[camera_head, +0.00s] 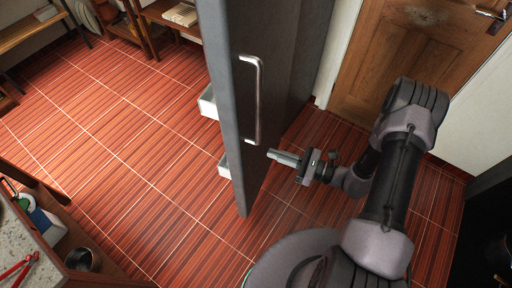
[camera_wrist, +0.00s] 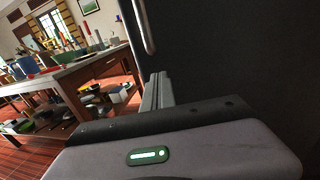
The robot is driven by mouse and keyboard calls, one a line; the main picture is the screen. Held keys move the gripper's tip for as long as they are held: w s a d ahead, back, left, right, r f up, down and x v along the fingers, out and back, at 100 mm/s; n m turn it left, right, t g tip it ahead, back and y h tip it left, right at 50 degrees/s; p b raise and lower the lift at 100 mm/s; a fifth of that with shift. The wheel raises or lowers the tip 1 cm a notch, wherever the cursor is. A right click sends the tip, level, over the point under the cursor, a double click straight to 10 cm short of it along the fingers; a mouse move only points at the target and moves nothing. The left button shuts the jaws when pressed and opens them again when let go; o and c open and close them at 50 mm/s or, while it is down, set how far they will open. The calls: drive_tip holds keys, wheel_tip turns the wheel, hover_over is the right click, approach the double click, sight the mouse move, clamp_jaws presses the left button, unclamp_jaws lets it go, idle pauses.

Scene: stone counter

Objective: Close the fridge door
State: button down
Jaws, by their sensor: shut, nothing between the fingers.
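The dark grey fridge door (camera_head: 277,60) stands open in the middle of the head view, its outer face with a silver vertical handle (camera_head: 257,100) turned toward my arm. White door shelves (camera_head: 208,103) show past its left edge. My gripper (camera_head: 272,155) is shut and empty, its fingertips just right of the door, below the handle's lower end. I cannot tell whether the tips touch the door. In the wrist view the door (camera_wrist: 230,50) fills the right side, the handle (camera_wrist: 145,25) is at top, and my shut fingers (camera_wrist: 158,80) point toward the door's edge region.
Open red tiled floor (camera_head: 120,130) lies left of the door. A stone counter (camera_head: 25,250) with tools is at lower left. A wooden door (camera_head: 400,50) and white wall are behind my arm. Wooden shelves (camera_head: 150,25) stand at the back.

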sight(246, 144)
drive_tip(key=b+x, duration=0.1)
drive_tip(key=x, duration=0.5)
drive_tip(key=shift+a+f+b, duration=0.1)
drive_tip(key=shift+b, duration=0.25)
drive_tip(key=shift+w+a, duration=0.2)
drive_tip(key=shift+a, duration=0.15)
